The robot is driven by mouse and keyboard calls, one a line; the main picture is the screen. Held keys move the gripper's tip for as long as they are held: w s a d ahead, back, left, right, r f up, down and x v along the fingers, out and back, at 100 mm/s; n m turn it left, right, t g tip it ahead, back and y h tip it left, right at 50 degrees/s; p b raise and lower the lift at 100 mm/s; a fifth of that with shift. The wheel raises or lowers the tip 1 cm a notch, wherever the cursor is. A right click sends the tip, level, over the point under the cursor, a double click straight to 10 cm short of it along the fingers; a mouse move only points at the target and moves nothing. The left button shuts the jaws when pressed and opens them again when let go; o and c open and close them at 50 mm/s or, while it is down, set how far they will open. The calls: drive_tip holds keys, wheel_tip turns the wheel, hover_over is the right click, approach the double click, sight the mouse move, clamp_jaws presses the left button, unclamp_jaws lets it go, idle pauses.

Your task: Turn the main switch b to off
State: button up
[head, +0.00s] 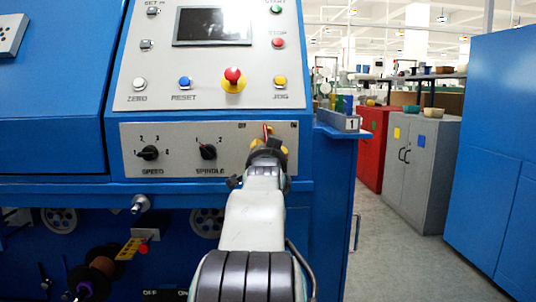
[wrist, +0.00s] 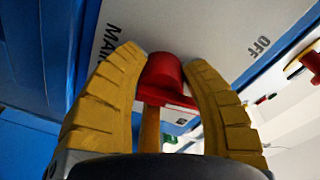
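The main switch is a red knob (wrist: 165,72) on a pale grey panel, with a red crosspiece and a yellowish bar showing below it in the wrist view. The panel lettering reads "OFF" to its right and a partly hidden "MA..." to its left. My gripper (wrist: 165,65) has its two yellow ribbed fingers on either side of the knob, tips close against it with hardly any gap; it looks shut on it. In the head view my gripper (head: 270,145) is at the right end of the lower panel and hides most of the switch; a bit of red (head: 267,130) shows above it.
The lower panel also has black speed (head: 149,153) and spindle (head: 208,152) knobs to the left. Above are a red-and-yellow stop button (head: 233,79), a yellow jog button (head: 280,82) and a screen (head: 213,26). Grey cabinets (head: 412,160) stand across open floor at right.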

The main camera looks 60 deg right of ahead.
drive_tip(key=shift+w, duration=0.1)
drive_tip(key=c, duration=0.5)
drive_tip(key=shift+f+n, duration=0.2)
drive_tip(key=shift+n, duration=2.1)
drive_tip(key=o, duration=1.3)
drive_tip(key=shift+w+a, duration=0.1)
drive_tip(key=shift+w, duration=0.05)
drive_tip(key=shift+r, duration=0.1)
drive_tip(key=shift+s+a, duration=0.4)
drive_tip(key=shift+a, duration=0.1)
drive_tip(key=v, duration=1)
drive_tip(key=shift+s+a+f, duration=0.15)
drive_tip(key=shift+a+f, duration=0.1)
drive_tip(key=shift+a, duration=0.1)
